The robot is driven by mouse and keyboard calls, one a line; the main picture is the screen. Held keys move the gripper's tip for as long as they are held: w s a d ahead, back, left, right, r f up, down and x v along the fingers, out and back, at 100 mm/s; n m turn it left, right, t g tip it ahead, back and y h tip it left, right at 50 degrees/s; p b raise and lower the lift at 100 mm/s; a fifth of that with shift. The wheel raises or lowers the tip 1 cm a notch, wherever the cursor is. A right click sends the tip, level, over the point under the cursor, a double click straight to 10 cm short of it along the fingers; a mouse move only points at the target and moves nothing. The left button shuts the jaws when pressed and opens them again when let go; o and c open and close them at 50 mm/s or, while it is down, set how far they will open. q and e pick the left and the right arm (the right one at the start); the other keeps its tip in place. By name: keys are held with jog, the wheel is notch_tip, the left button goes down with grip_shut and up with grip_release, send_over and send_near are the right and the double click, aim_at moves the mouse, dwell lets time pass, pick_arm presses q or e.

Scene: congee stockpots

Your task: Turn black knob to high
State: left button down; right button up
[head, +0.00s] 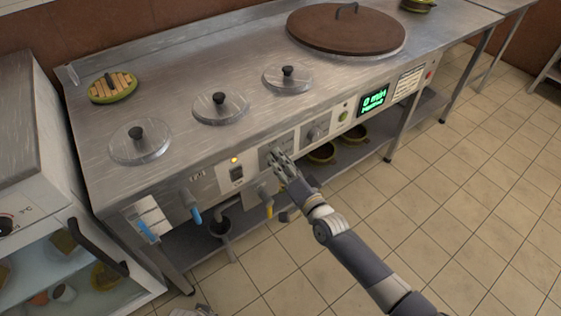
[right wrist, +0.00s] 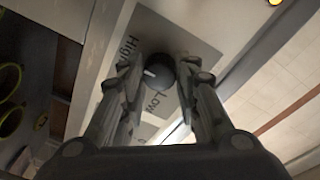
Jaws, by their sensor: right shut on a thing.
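The black knob (right wrist: 167,76) sits on a grey plate (right wrist: 178,38) between the fingers of my right gripper (right wrist: 166,82). The gripper is shut on it. The plate reads "High" to the upper left of the knob and "Low" below it. A white mark shows on the left part of the knob, between the two words. In the head view my right gripper (head: 278,158) is at the front panel of the steel counter (head: 240,140), and its fingers hide the knob there. My left gripper is not in view.
To the left on the panel are a lit orange lamp (head: 235,159) and a switch (head: 237,173). Another knob (head: 317,131) and a green display (head: 373,99) are to the right. Blue (head: 195,214) and yellow (head: 268,208) tap handles jut out below. The tiled floor (head: 420,200) is clear in front.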

jog(key=o, duration=1.1)
jog(key=v, duration=1.2)
